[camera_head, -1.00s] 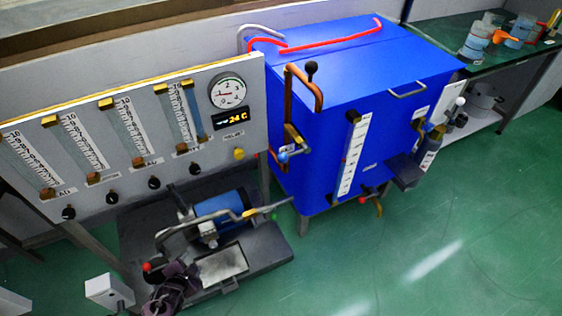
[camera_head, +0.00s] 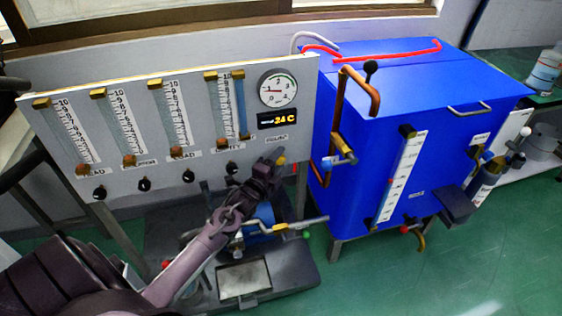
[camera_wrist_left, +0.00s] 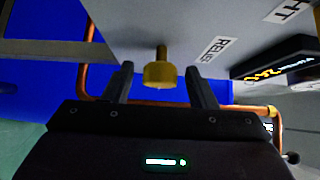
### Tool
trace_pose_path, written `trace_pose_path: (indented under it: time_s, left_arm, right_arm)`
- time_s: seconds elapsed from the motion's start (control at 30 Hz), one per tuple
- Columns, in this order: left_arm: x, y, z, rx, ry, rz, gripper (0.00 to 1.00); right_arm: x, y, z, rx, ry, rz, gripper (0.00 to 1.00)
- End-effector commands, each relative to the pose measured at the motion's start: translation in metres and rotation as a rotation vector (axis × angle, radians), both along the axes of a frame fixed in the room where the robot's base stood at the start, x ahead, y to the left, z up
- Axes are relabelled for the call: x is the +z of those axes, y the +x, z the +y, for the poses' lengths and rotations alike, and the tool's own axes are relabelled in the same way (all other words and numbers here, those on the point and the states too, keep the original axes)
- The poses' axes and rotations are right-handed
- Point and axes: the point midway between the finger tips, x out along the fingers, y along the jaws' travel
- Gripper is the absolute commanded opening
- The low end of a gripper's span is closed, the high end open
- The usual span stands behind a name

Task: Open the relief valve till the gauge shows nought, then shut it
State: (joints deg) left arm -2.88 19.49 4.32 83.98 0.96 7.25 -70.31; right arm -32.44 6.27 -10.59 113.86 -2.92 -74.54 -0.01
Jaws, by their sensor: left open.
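The relief valve is a small yellow knob (camera_head: 281,158) at the lower right of the grey panel, mostly hidden by my gripper in the head view. In the left wrist view the knob (camera_wrist_left: 160,72) sticks out from the panel near a RELIEF label (camera_wrist_left: 215,48). My left gripper (camera_head: 273,158) is open, its two fingers on either side of the knob with a gap on each side. The round gauge (camera_head: 278,89) is above; its dark needle points left, and its figures are too small to read surely. My right gripper is not in view.
A display (camera_head: 278,118) reading 24 C sits under the gauge. Several flow tubes and black knobs line the panel (camera_head: 60,120). A blue tank (camera_head: 400,95) with copper pipe (camera_head: 374,92) stands close on the right. A pump (camera_head: 265,217) lies below my arm.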

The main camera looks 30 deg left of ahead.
Motion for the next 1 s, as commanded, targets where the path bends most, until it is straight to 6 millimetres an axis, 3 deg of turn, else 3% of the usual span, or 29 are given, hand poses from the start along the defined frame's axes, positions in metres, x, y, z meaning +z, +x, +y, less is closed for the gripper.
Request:
trace_pose_path:
  time_s: [0.13, 0.43, 0.77, 1.0]
  left_arm:
    - [-0.0002, 0.0106, 0.0002, -0.001, -0.001, 0.0, 0.52]
    - [-0.0004, 0.0121, 0.0005, -0.001, -0.001, 0.001, 0.51]
    - [-0.0004, 0.0119, 0.0006, -0.001, -0.001, 0.001, 0.07]
    - [-0.0018, 0.0118, 0.0006, -0.001, -0.012, -0.011, 0.07]
  right_arm:
    - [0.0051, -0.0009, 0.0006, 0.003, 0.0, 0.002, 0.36]
    - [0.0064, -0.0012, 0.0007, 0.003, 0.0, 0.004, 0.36]
    - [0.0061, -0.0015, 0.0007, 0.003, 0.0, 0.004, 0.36]
    - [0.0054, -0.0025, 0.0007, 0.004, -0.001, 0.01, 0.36]
